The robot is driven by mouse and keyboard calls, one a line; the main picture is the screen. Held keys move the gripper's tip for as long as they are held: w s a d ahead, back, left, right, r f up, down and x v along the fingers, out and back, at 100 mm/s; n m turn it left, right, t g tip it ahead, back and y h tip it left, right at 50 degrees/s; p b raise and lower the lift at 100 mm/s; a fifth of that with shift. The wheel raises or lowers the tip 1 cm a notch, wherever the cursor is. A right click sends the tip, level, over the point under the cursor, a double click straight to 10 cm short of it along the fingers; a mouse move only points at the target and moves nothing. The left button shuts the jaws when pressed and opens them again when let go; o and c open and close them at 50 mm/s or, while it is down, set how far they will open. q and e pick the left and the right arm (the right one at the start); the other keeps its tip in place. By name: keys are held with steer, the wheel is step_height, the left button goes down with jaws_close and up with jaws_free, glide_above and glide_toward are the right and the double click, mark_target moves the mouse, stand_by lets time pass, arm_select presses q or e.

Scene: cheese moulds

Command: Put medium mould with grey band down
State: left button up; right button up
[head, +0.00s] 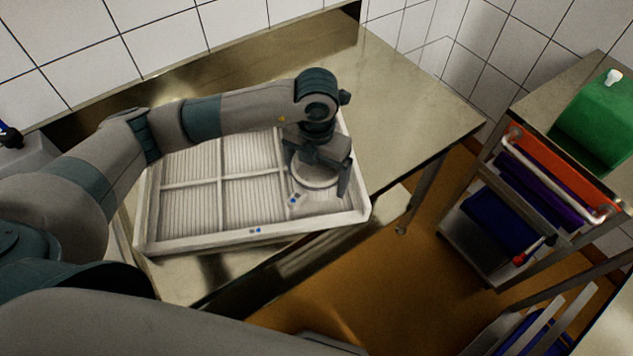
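My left gripper (320,165) points down over the right-hand part of a whitish drain tray (250,238). Its fingers stand apart on either side of a pale round mould (312,182), close against its rim, with no gap that I can see. The mould is in or just above the near right compartment; I cannot tell whether it touches the tray floor. Its rim is partly hidden by the gripper, and I cannot make out a grey band. Small blue marks show beside the mould and on the tray's front wall. My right gripper is out of view.
The tray lies on a steel table (400,110), which is clear to the tray's right. The compartments left of the mould look empty. A trolley (480,245) with a green container (597,125) on top stands at the right. A tiled wall is behind.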

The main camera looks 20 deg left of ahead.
mark_target(317, 182)
arm_select(q)
step_height(317, 182, down, 3)
steer(key=shift+r+p, duration=0.15)
steer(key=shift+p, duration=0.65)
steer(key=shift+f, duration=0.4)
steer(key=shift+f, duration=0.1)
steer(key=shift+f+b, duration=0.1)
steer(key=shift+b, duration=0.2)
steer(key=o, duration=1)
steer(key=shift+r, duration=0.2)
steer(key=shift+r, duration=0.15)
